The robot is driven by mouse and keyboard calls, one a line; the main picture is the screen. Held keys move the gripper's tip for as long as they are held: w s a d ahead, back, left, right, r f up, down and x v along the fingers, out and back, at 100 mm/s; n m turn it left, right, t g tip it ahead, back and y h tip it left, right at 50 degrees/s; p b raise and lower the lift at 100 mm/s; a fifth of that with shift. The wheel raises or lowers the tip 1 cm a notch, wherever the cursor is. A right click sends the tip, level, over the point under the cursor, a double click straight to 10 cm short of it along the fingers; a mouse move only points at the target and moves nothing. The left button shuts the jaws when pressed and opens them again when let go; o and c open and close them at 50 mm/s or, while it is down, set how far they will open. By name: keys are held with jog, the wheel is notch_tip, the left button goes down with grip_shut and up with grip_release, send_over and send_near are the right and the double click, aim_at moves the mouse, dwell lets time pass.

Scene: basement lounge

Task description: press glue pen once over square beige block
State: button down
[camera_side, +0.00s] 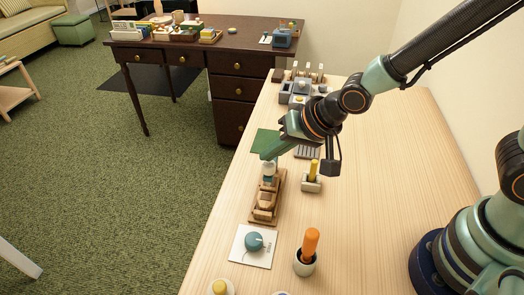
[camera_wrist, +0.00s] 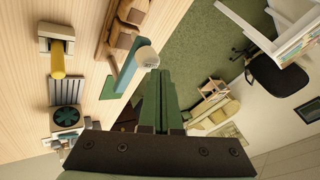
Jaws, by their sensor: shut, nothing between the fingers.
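A wooden tray (camera_side: 252,217) with beige blocks (camera_side: 265,200) in it lies on the pale table, left of centre. It also shows at the top of the wrist view (camera_wrist: 102,45). I cannot tell for sure which block is the square one. My gripper (camera_side: 269,157) is shut and empty above the tray's far end, close to a small white-topped piece (camera_side: 268,169).
A white card with a teal knob (camera_side: 254,241) and an orange-handled tool in a cup (camera_side: 309,243) stand nearer the camera. A green sheet (camera_side: 264,139) lies beyond the tray. Grey containers (camera_side: 300,92) stand at the far end.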

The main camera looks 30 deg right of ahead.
aim_at(273, 165)
jog(key=shift+f, duration=0.85)
dwell(1.0)
jog(key=shift+r, duration=1.25)
jog(key=shift+r, duration=2.55)
jog(key=shift+d, duration=0.1)
